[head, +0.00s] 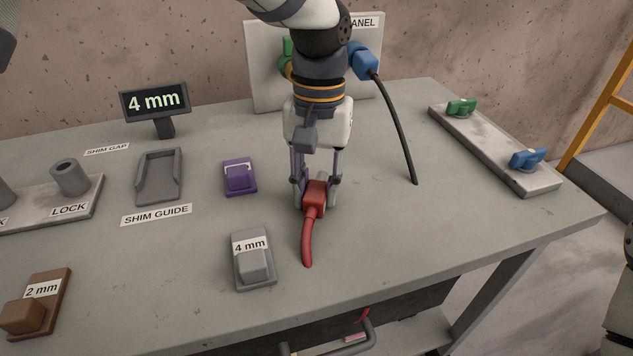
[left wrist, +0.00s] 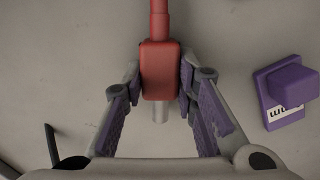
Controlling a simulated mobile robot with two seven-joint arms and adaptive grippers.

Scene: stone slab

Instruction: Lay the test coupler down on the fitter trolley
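The red test coupler (head: 316,196) is a red block with a red hose tail bending towards the front of the slab. My left gripper (head: 316,192) points down over the slab, its fingertips on both sides of the block. In the left wrist view the red coupler (left wrist: 160,70) sits between the fingertips, with a pale nozzle towards the palm. The fingertips appear to touch its sides. Whether it rests on the slab or hangs just above is hard to tell. No trolley is clearly identifiable; a grey tubular handle (head: 371,335) shows below the front edge. My right gripper is not in view.
A purple shim block (head: 240,178) and a grey 4 mm block (head: 253,262) lie left of the gripper. A panel (head: 265,70) with a blue connector (head: 363,61) and black cable (head: 398,125) stands behind. A plate (head: 490,145) lies right. The front right slab is clear.

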